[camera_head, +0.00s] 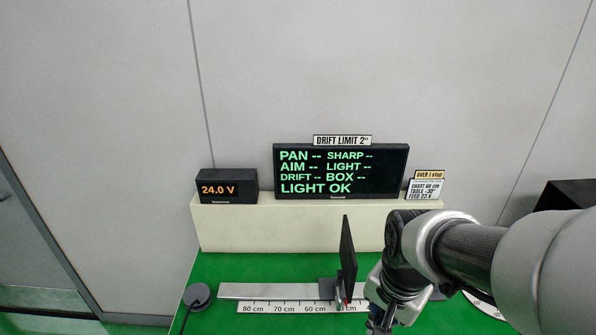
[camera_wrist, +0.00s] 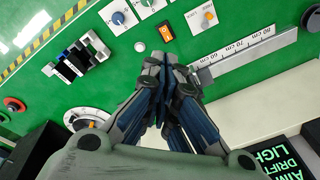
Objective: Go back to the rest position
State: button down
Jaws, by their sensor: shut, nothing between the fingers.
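My gripper (camera_wrist: 165,75) is shut and empty in the wrist view, its blue-grey fingers meeting above the green table. In the head view my gripper (camera_head: 381,318) is at the lower right, partly cut off by the frame edge. It is beside a thin upright black panel (camera_head: 348,255) mounted on a rail (camera_head: 260,291). I cannot tell whether it touches the panel. The rail's centimetre scale (camera_wrist: 235,50) runs at the upper right of the wrist view.
A display (camera_head: 341,171) reads "LIGHT OK", beside a "24.0 V" box (camera_head: 227,187), both on a cream ledge (camera_head: 270,228). Knobs (camera_wrist: 118,18), a black-and-white block (camera_wrist: 77,60) and a dial (camera_wrist: 88,119) are on the green table. A black puck (camera_head: 197,296) lies left.

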jog(key=s+r+n+t, duration=0.3)
jog(key=s+r+n, duration=0.4)
jog(key=s, duration=0.3)
jog(key=shift+a+r+n+b, duration=0.25)
jog(key=shift+a+n+b, duration=0.2)
jog(key=shift+n, duration=0.35)
